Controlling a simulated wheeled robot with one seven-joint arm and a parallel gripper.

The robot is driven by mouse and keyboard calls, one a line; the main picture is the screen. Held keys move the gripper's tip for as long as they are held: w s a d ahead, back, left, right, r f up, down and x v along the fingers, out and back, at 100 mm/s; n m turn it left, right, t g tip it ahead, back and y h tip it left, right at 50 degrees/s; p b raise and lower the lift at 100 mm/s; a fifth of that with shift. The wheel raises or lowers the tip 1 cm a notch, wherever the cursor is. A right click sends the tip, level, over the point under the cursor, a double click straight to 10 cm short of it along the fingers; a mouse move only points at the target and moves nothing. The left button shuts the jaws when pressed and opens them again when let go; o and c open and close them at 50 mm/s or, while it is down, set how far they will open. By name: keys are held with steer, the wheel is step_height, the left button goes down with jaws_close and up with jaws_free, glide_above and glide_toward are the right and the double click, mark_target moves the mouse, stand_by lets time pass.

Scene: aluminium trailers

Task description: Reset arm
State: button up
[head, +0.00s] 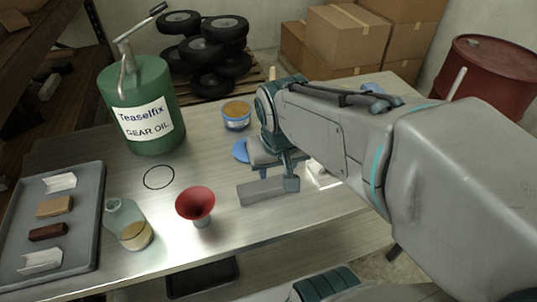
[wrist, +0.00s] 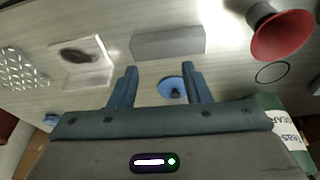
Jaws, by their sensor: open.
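My gripper (head: 272,178) is over the middle of the metal table (head: 150,195), with its jaws apart and nothing between them. In the wrist view its two blue fingers (wrist: 158,72) stand wide apart. A grey block (head: 262,190) lies just beyond the fingertips there (wrist: 168,43). A round blue lid (head: 240,150) with a dark knob shows between the fingers in the wrist view (wrist: 171,90), lying on the table below. My arm stretches in from the right of the head view and hides part of the table.
A red funnel (head: 195,203), a bottle (head: 126,222), a black ring (head: 159,177) and a grey tray (head: 85,245) are on the left and front. A green gear oil drum (head: 145,105) and a blue tub (head: 236,115) stand behind.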

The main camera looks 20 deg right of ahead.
steer(key=shift+s+a+f+n+y, duration=0.1)
steer(key=shift+s+n, duration=0.05)
steer(key=shift+s, duration=0.5)
steer(key=shift+s+a+f+n+y, duration=0.1)
steer(key=shift+s+f+n, duration=0.1)
steer(key=shift+s, duration=0.45)
steer(key=shift+s+f+n+y, duration=0.1)
steer(key=shift+s+n, duration=0.05)
steer(key=shift+s, duration=0.5)
